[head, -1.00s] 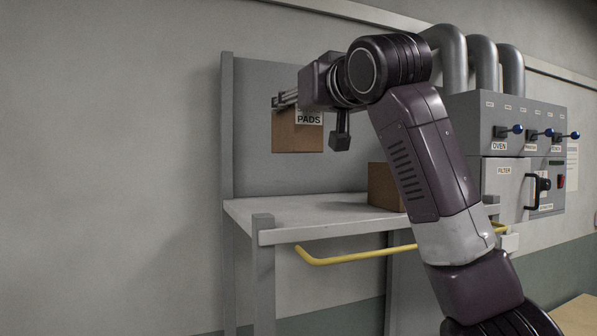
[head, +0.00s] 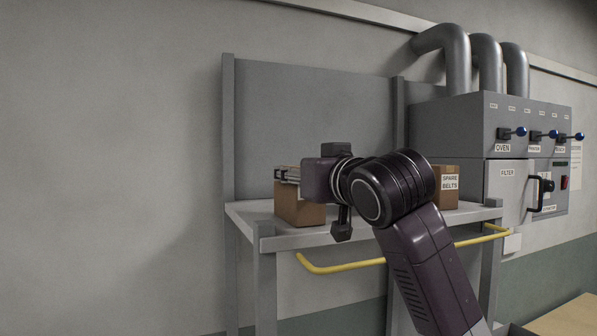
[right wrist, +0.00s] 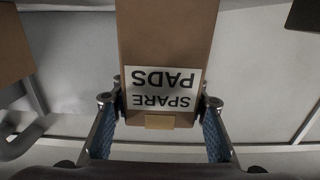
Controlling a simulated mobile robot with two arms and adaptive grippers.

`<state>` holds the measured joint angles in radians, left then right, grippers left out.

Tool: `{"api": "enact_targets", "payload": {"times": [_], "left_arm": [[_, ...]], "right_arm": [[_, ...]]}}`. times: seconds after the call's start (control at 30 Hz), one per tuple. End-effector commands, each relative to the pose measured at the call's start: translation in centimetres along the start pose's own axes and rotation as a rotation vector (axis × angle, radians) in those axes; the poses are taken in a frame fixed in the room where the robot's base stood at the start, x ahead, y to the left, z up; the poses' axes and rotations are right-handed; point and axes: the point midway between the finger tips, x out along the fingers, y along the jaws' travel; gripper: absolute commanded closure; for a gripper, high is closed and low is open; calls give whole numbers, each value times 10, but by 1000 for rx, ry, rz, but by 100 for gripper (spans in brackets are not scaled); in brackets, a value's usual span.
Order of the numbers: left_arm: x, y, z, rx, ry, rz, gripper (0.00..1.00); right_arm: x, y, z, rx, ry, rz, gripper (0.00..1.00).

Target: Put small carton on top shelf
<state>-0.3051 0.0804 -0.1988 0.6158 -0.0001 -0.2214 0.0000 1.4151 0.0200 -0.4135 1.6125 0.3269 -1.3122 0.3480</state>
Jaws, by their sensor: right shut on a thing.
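My right gripper (head: 286,174) is shut on a small brown carton (head: 299,208). The carton is upright over the left part of the grey top shelf (head: 247,213). Its base looks at or very near the shelf surface; I cannot tell whether it touches. In the right wrist view, the fingers (right wrist: 160,112) grip both sides of the carton (right wrist: 166,35), and its label reads SPARE PADS upside down. My wrist hides part of the carton in the head view. My left gripper is not in view.
Another carton (head: 447,188), labelled SPARE BELTS, stands at the shelf's right end, partly behind my arm. A yellow rail (head: 345,267) runs below the shelf's front edge. A grey oven cabinet (head: 515,125) with blue-knobbed levers is at the right.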

Motion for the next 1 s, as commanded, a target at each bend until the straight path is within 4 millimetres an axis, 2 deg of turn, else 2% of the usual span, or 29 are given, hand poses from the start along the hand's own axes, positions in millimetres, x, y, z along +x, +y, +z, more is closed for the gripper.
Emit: {"api": "enact_targets", "payload": {"times": [0.23, 0.27, 0.4, 0.77, 0.87, 1.0], "left_arm": [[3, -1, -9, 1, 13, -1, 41], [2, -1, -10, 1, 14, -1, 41], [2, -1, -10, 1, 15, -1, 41], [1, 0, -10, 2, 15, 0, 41], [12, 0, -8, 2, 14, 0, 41], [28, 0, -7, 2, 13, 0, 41]], "right_arm": [[0, 0, 3, -1, 2, 0, 89], [0, 0, 3, -1, 0, 0, 56], [0, 0, 3, -1, -1, 0, 41], [-1, 0, -1, -1, 0, 0, 41], [-14, 0, 2, -1, 3, 0, 41], [-44, 0, 3, -2, 6, 0, 41]]}}
